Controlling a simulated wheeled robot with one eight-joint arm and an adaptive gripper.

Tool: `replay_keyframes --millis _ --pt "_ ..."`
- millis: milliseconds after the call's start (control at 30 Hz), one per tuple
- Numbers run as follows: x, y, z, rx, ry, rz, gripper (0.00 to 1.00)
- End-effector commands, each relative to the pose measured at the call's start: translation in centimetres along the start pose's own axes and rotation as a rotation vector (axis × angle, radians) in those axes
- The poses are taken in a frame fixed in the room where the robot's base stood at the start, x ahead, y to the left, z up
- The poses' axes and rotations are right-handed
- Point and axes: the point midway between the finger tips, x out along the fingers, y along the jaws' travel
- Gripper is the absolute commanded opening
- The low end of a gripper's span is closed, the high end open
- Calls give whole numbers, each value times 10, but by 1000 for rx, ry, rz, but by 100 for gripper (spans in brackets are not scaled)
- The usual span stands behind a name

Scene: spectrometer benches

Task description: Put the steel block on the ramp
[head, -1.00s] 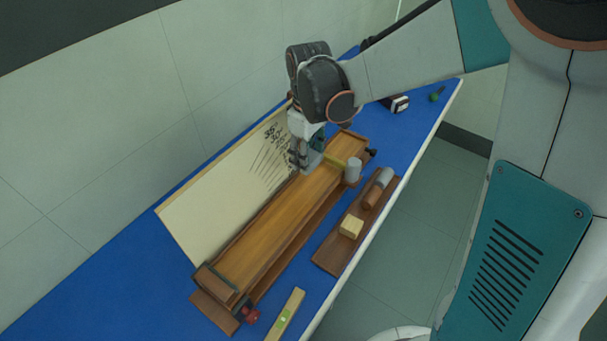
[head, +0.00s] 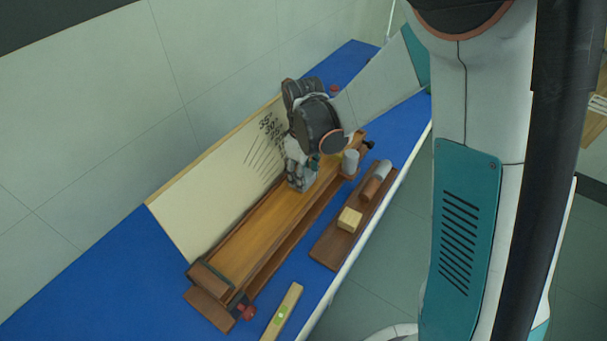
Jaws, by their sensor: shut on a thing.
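The wooden ramp (head: 248,240) lies lengthwise along the blue bench in the head view, with a flat, trough-like top. My gripper (head: 301,182) is over the upper part of the ramp, pointing down. It is shut on a grey block, the steel block (head: 297,184), which shows small between and below the fingers. The block is at or just above the ramp's surface; I cannot tell whether it touches. My wrist and fingers hide part of the block and the ramp behind it.
A pale angle board (head: 215,200) stands behind the ramp. A grey cylinder (head: 350,162) stands at its right side. A brown tray (head: 328,250) in front holds a yellow block (head: 350,219) and cylinders. A spirit level (head: 282,312) lies near the bench's front edge.

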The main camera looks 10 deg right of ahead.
Motion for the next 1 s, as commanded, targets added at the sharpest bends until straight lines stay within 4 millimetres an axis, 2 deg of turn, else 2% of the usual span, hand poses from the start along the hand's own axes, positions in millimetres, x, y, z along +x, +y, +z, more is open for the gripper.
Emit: replay_keyframes --millis 133,167,233,267,667,767,1000 --pt "4 0 0 0 0 0 14" --pt "4 0 0 0 0 0 44" --pt "3 0 0 0 0 0 59" --pt "3 0 0 0 0 0 61" --pt "-1 0 0 0 0 0 61" --pt "-13 0 0 0 0 0 61" --pt "-62 0 0 0 0 0 61"
